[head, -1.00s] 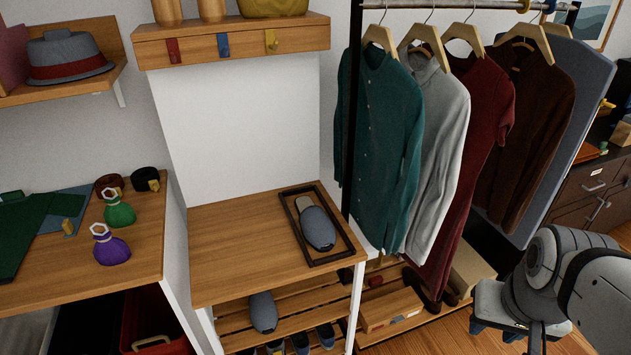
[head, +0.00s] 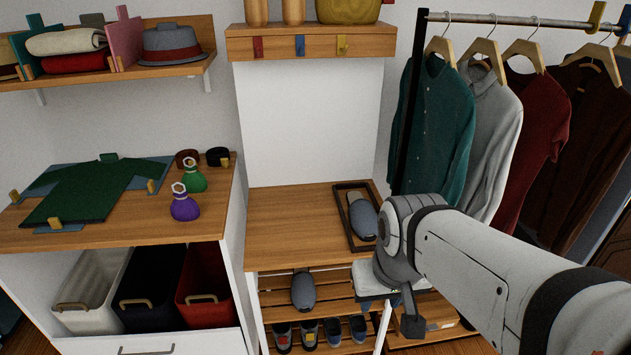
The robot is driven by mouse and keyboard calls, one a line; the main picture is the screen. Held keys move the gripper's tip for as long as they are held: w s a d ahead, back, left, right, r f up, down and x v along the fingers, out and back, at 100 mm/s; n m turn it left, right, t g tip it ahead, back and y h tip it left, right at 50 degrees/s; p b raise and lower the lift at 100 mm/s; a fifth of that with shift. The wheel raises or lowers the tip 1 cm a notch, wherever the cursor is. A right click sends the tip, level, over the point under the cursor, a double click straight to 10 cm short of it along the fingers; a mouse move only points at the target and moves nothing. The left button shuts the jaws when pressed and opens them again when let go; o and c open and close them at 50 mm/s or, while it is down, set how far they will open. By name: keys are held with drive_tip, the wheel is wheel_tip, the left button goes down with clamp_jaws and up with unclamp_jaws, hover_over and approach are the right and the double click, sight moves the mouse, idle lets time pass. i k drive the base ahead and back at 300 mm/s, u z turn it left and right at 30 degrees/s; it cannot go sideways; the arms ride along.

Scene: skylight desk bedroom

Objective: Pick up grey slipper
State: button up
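One grey slipper (head: 363,218) lies in a dark-framed tray (head: 341,215) on top of the wooden bench, partly hidden by my arm. Another grey slipper (head: 303,291) lies on the upper slatted shelf below. My gripper (head: 368,303) is in front of the bench's right side, below the tray and right of the shelf slipper. It is largely hidden behind my wrist. Its fingers stood apart in the earlier view, and I see nothing held.
Several shoes (head: 308,333) stand on the lower rack. Clothes hang on a rail (head: 520,20) at right. A desk (head: 120,236) with a green shirt and two pouches stands left, bins (head: 203,276) beneath. The bench top (head: 290,220) left of the tray is clear.

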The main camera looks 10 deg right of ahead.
sight(363, 217)
drive_tip(key=z, duration=0.05)
drive_tip(key=i, duration=1)
drive_tip(key=u, duration=0.05)
